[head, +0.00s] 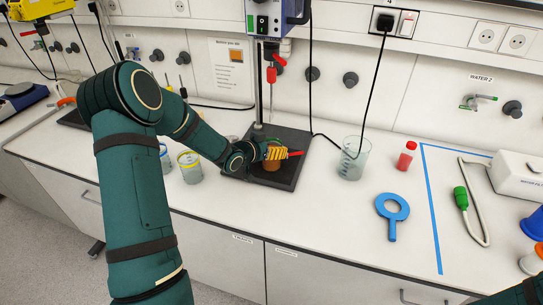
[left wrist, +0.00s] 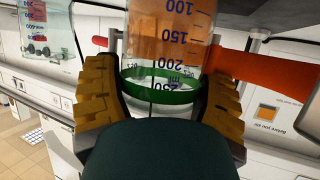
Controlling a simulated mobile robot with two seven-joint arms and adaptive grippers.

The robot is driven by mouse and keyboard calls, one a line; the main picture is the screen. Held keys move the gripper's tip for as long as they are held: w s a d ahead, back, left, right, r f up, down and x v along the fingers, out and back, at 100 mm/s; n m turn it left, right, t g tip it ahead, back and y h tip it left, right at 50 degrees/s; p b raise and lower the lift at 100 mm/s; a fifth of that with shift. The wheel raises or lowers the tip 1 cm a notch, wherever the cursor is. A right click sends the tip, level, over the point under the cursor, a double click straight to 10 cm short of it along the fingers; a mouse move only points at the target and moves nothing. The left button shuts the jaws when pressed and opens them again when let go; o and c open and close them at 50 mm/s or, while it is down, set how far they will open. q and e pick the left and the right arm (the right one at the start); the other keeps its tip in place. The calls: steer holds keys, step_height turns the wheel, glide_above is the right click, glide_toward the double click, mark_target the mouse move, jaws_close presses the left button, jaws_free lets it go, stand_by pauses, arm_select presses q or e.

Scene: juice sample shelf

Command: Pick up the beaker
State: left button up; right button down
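The beaker is clear glass with blue volume marks, a green band and orange liquid; it fills the middle of the left wrist view (left wrist: 165,40). In the head view the beaker (head: 271,165) shows partly, at the black stand base, mostly covered by my fingers. My left gripper (head: 277,154) has its yellow fingers on both sides of it. In the left wrist view the fingers of this gripper (left wrist: 163,95) appear to touch the glass near the green band. I cannot tell whether the beaker rests on the base. My right gripper is out of view.
A stand with a black base (head: 287,182) and a red-tipped rod (head: 271,74) rises behind. A red bar (left wrist: 265,72) is close to the beaker.

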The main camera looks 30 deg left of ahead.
arm_select(q)
steer(key=c, duration=0.3)
steer(key=shift+s+r, duration=0.1)
steer(key=shift+r, duration=0.1)
